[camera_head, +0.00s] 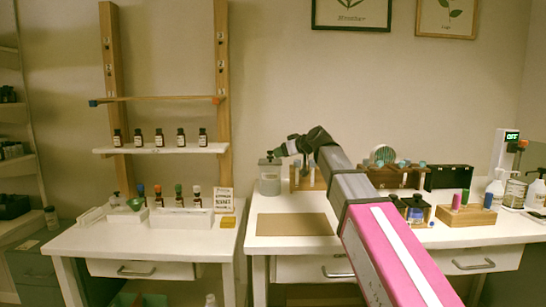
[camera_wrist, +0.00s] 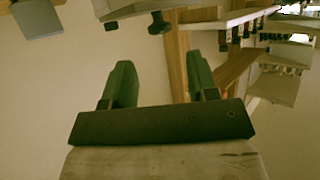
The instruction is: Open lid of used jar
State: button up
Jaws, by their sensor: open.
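A grey, squat jar (camera_head: 269,181) stands at the left end of the right-hand table, against the wall. It seems covered by a lid; a small knob shows at its top, close to my fingers. I take it for the used jar, but no label is readable. My gripper (camera_head: 283,150) is just above and right of the jar's top, tilted down to the left. The head view does not show whether it touches the lid. In the wrist view my gripper (camera_wrist: 158,60) has two dark green fingers spread apart, with nothing between them.
A brown mat (camera_head: 294,224) lies in front of the jar. A wooden rack (camera_head: 308,180) stands to its right, close behind my arm. A left table (camera_head: 150,238) holds bottles and white trays, with a bottle shelf (camera_head: 160,149) above.

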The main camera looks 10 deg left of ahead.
aim_at(270, 159)
jog(key=x, duration=0.6)
jog(key=shift+w+a+f, duration=0.15)
jog(key=shift+w+a, duration=0.05)
jog(key=shift+a, duration=0.05)
grip_shut()
